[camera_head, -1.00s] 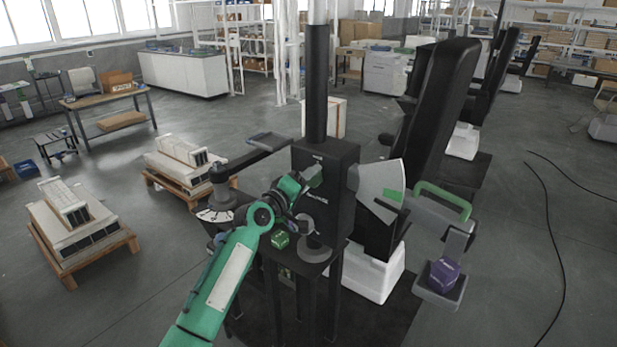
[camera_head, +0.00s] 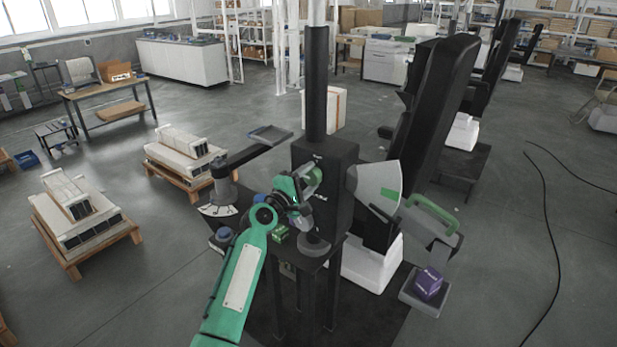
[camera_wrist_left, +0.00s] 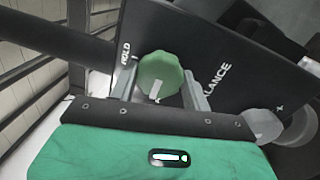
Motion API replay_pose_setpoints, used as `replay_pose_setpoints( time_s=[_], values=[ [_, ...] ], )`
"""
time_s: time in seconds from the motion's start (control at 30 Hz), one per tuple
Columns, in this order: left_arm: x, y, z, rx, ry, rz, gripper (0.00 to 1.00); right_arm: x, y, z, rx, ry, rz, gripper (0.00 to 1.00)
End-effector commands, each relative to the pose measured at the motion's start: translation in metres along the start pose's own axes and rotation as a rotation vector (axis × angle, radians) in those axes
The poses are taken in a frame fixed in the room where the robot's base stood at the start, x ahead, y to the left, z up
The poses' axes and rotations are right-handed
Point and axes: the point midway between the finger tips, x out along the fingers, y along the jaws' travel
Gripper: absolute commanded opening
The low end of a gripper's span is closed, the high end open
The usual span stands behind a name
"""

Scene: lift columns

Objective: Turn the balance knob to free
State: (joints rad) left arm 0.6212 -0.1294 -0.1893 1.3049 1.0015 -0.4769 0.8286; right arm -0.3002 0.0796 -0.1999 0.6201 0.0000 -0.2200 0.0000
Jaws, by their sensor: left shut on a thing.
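The balance knob is green and round with a pale pointer bar, and sits on the face of a black box. It shows between my fingers in the left wrist view (camera_wrist_left: 159,72) and at the box's face in the head view (camera_head: 313,179). My left gripper (camera_wrist_left: 162,88) is shut on the knob, a finger on each side; it also shows in the head view (camera_head: 304,187). The lettering "HOLD" is beside the knob and "BALANCE" to its right. The pointer's lower end aims toward my gripper's palm. My right gripper is out of view.
The black box (camera_head: 330,200) stands on a dark stand with a column above. A smaller pale knob (camera_wrist_left: 262,123) sits by a plus mark.

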Motion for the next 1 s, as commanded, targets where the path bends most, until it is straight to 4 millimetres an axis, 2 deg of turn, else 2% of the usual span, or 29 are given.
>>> replay_pose_setpoints(
  time_s=[0.43,0.47,0.57,0.87,1.0],
  values=[
    [-0.0002,-0.001,-0.0004,-0.013,0.001,0.0,0.26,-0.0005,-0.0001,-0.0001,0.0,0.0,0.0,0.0],
    [-0.0002,-0.001,-0.0003,-0.013,0.001,0.0,0.5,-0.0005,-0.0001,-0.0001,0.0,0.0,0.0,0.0],
    [-0.0002,-0.0009,-0.0003,-0.012,0.001,0.0,0.7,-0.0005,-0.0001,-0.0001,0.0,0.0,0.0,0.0],
    [-0.0007,-0.0005,-0.0002,-0.011,0.001,0.0,0.7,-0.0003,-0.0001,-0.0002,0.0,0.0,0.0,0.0],
    [-0.0081,-0.0012,-0.0006,-0.01,0.001,0.001,0.7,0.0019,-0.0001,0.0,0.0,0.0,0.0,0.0]
  ],
)
